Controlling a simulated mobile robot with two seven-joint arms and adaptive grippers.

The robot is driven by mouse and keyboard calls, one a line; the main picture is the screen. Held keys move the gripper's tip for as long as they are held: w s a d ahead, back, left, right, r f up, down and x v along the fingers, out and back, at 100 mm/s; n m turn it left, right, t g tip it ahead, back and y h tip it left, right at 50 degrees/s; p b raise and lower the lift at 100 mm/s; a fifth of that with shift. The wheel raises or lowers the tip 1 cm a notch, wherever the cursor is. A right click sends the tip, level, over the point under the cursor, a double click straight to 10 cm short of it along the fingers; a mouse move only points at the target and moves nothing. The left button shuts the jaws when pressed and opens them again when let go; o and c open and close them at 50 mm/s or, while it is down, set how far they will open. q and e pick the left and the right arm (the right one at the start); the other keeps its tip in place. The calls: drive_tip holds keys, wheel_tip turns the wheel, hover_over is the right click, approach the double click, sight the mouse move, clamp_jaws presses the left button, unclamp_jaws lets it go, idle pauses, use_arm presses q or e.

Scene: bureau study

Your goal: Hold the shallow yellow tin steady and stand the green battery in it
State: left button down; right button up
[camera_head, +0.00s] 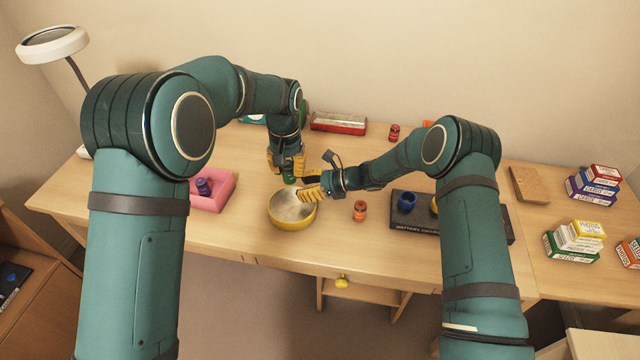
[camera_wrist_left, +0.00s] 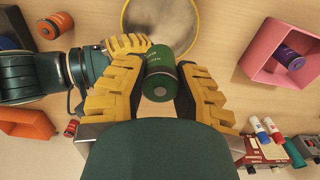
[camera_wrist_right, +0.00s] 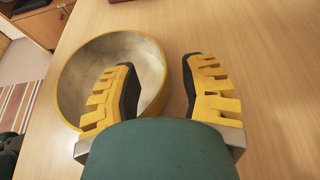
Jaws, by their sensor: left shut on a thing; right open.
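The shallow yellow tin (camera_head: 291,222) stands on the desk, empty, its pale inside facing up. It also shows in the right wrist view (camera_wrist_right: 152,60) and at the top of the left wrist view (camera_wrist_left: 214,38). My left gripper (camera_head: 288,168) is shut on the green battery (camera_wrist_left: 160,72) and holds it behind the tin, apart from it. My right gripper (camera_head: 312,192) is open at the tin's back right rim. In the right wrist view, one finger of it (camera_wrist_right: 158,80) is over the tin's inside and the other is outside the rim.
A pink tray (camera_head: 222,197) with a purple battery (camera_head: 203,186) is left of the tin.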

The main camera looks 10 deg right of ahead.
drive_tip(key=shift+x, duration=0.95)
clamp_jaws()
use_arm(q)
drive_tip(key=shift+s, duration=0.2)
drive_tip(key=shift+f, duration=0.15)
approach(293, 212)
drive_tip(key=shift+f, duration=2.6)
use_arm(e)
drive_tip(key=shift+s, duration=0.1)
use_arm(q)
drive_tip(key=c, duration=0.8)
unclamp_jaws()
